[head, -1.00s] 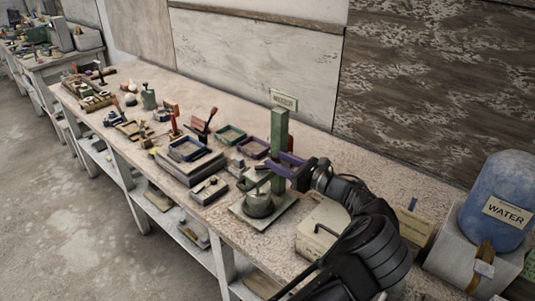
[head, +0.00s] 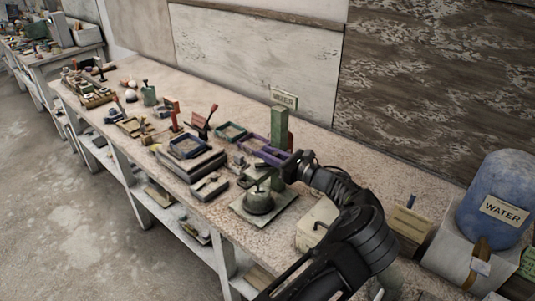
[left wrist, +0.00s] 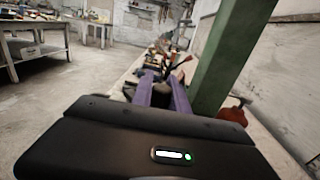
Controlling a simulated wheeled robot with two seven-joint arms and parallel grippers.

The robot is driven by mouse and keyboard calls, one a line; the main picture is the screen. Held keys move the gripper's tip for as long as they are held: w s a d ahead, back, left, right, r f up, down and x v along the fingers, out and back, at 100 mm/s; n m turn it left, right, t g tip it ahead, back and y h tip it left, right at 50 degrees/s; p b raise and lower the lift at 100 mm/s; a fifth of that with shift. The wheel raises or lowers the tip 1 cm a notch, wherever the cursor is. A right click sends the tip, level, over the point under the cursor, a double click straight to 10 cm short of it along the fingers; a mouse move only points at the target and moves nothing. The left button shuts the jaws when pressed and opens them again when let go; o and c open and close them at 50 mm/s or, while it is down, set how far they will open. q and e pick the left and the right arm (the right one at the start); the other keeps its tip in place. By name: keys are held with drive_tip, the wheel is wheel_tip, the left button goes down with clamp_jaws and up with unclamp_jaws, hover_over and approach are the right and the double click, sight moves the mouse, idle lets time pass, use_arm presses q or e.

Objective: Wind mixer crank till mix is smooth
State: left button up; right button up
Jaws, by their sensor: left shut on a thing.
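My left gripper (head: 262,153), with purple fingers, reaches across the column above the pot. In the left wrist view its fingers close around a short dark piece (left wrist: 161,92), which looks like the crank grip, beside the green column (left wrist: 232,55). The crank arm is mostly hidden by the gripper. The mix inside the pot cannot be made out. My right gripper is out of view.
Shallow trays (head: 188,146) and a grey block (head: 190,165) crowd the bench left of the mixer. A pale box (head: 316,222) stands close to its right, below my arm. A blue water container (head: 497,200) is at far right. Patterned wall panels (head: 430,80) rise behind.

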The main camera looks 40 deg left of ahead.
use_arm(q)
clamp_jaws()
drive_tip(key=g+b, duration=0.1)
drive_tip(key=n+g+b, duration=0.1)
drive_tip(key=shift+w+a+f+n+b, duration=0.1)
drive_tip(key=shift+a+f+n+b, duration=0.15)
drive_tip(key=shift+a+n+b, duration=0.1)
drive_tip(key=shift+a+r+n+g+h+b, duration=0.15)
drive_tip(key=shift+n+g+h+b, duration=0.25)
drive_tip(key=shift+g+b, duration=0.45)
drive_tip(key=shift+n+g, duration=0.35)
drive_tip(key=shift+g, duration=0.1)
drive_tip(key=shift+r, duration=0.1)
